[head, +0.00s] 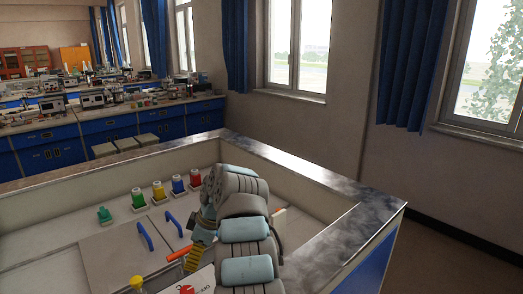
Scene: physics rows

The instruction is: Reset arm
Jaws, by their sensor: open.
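My arm (243,226) rises from the bottom edge of the head view, with grey joints and pale blue covers. It bends at the top, and a narrower section (208,212) leads down to the left over the worktop. My gripper cannot be made out; the arm seems to hide it. A yellowish ribbed piece (201,258) shows just below that section, and I cannot tell what it is. An orange rod-like thing (179,252) lies left of it. Nothing is seen held.
Green (138,198), yellow (158,190), blue (178,184) and red (195,179) pieces stand in a row behind a grey panel (118,255). Two blue handles (146,237) stand up there. A raised stone-like rim (310,182) bounds the worktop. Benches stand beyond.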

